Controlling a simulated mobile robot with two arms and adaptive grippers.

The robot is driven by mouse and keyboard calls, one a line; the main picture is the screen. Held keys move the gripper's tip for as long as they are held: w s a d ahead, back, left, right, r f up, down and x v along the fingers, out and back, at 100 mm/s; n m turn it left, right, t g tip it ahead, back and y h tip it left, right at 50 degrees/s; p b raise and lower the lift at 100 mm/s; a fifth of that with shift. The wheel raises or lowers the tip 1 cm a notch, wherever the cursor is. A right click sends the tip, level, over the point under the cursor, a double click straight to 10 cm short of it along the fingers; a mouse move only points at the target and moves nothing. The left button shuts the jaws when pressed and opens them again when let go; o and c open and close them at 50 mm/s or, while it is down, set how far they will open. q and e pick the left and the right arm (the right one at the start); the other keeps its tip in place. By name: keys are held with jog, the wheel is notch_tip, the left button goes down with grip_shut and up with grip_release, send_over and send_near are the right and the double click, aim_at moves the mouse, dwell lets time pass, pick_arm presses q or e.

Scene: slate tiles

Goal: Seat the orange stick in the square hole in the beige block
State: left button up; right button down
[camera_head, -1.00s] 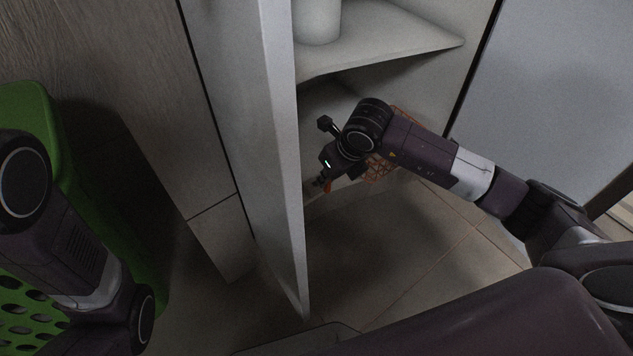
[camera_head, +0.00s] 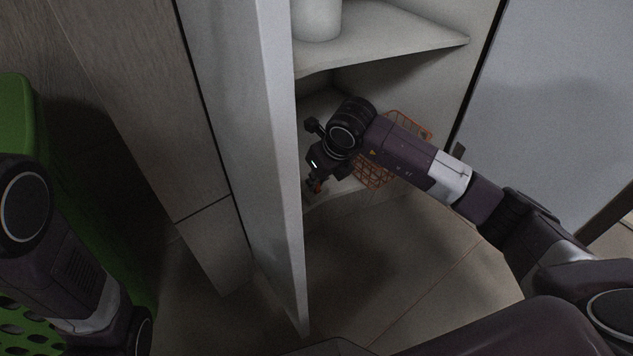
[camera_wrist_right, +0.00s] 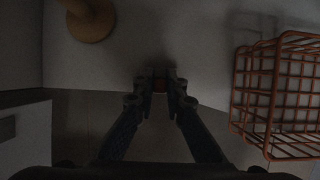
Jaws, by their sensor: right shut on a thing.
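My right gripper (camera_head: 315,187) is shut on the orange stick (camera_wrist_right: 160,85); only a small, dark end of the stick shows between the fingertips in the right wrist view. In the head view the gripper is low inside the open cabinet, close to the door, with a small orange spot at its tip. I cannot make out a beige block with a square hole in either view. My left arm shows at the left edge of the head view, but its gripper is out of view.
An orange wire basket (camera_head: 375,175) stands on the low shelf beside my right arm. A round-ended tan object (camera_wrist_right: 93,24) is at the upper left of the wrist view. A white cylinder (camera_head: 316,18) stands on the shelf above. The open door (camera_head: 268,150) bounds the left; a green perforated crate (camera_head: 20,105) is beyond.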

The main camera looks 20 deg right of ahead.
jog(key=shift+f, duration=0.1)
jog(key=c, duration=2.4)
grip_release()
jog(key=shift+f, duration=0.1)
jog(key=o, duration=0.4)
jog(key=shift+s+d+r+p, duration=0.1)
jog(key=shift+s+r+p, duration=0.05)
jog(key=shift+r+p, duration=0.4)
jog(key=p+v, duration=0.7)
jog(key=v, duration=0.4)
jog(key=shift+r+p, duration=0.1)
jog(key=shift+p, duration=0.25)
